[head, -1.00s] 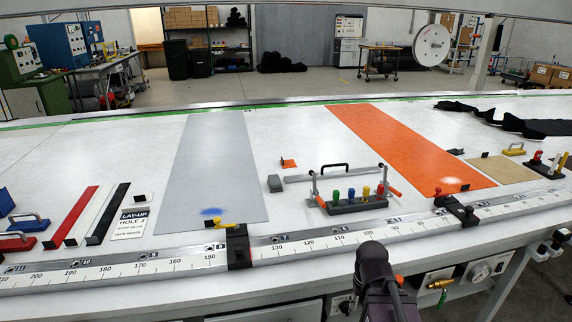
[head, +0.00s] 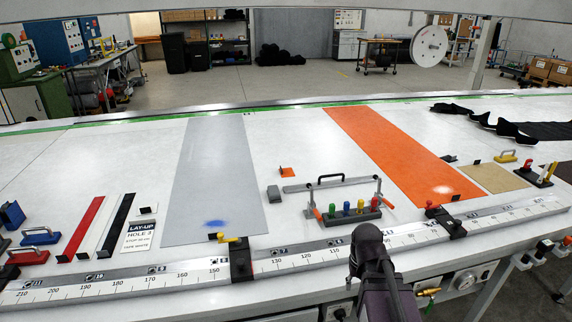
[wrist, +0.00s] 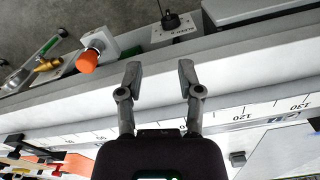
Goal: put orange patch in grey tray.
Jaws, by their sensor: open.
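A small orange patch (head: 287,172) lies flat on the white table, right of the long grey strip, with a small black piece at its edge. In the wrist view my gripper (wrist: 159,80) is open and empty, over the table's front edge and ruler rail. My arm shows at the front of the head view, its fingertips hidden, well short of the patch.
A long orange strip (head: 400,150) and the grey strip (head: 211,170) lie across the table. A handled bar frame (head: 327,184) stands beside the patch. Black clamps (head: 241,259) sit on the ruler rail (head: 300,257). Red, white and black bars lie at the left.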

